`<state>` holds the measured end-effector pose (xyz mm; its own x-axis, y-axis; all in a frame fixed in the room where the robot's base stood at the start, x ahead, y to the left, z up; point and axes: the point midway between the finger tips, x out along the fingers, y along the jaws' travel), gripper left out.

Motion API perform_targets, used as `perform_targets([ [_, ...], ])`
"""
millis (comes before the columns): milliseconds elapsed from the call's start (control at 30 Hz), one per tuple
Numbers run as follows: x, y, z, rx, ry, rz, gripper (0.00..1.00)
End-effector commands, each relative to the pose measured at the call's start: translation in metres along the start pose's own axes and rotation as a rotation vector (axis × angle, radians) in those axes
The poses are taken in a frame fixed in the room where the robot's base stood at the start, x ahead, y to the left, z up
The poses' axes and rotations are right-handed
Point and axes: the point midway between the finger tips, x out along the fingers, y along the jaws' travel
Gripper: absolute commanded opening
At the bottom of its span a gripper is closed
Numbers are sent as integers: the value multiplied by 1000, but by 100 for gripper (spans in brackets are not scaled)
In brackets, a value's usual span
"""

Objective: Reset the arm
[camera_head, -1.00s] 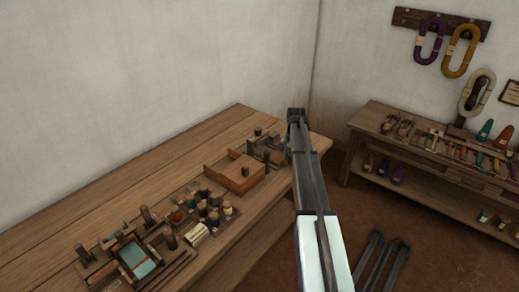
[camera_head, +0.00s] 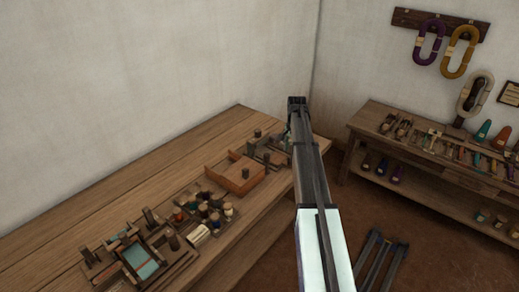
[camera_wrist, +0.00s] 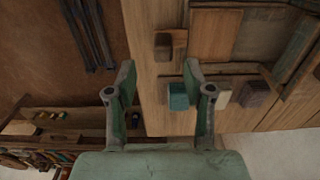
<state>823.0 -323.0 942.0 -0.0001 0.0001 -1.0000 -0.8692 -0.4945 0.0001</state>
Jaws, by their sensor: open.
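My gripper (camera_wrist: 160,74) is open in the wrist view, with its two green-grey fingers wide apart and nothing held between them. It hangs over the front edge of the wooden bench (camera_wrist: 148,65). A teal block (camera_wrist: 178,97) lies near the right finger, partly covered by it. In the head view my arm reaches up the middle of the picture to the bench's far right end, and it hides most of the gripper.
The bench (camera_head: 75,215) holds an orange-brown tray (camera_head: 222,176), small spools (camera_head: 208,210) and a teal-topped piece (camera_head: 140,262). A shelf unit (camera_head: 430,185) stands at right. Dark bars (camera_head: 375,258) lie on the floor. Loops (camera_head: 430,42) hang on the wall.

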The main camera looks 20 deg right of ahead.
Motion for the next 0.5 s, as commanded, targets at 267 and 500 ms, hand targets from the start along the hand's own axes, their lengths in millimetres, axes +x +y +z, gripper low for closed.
perform_targets([
  [267, 0, 0, 0, 0, 0, 0, 52],
  [500, 12, 20, 4, -5, 36, 48, 52],
])
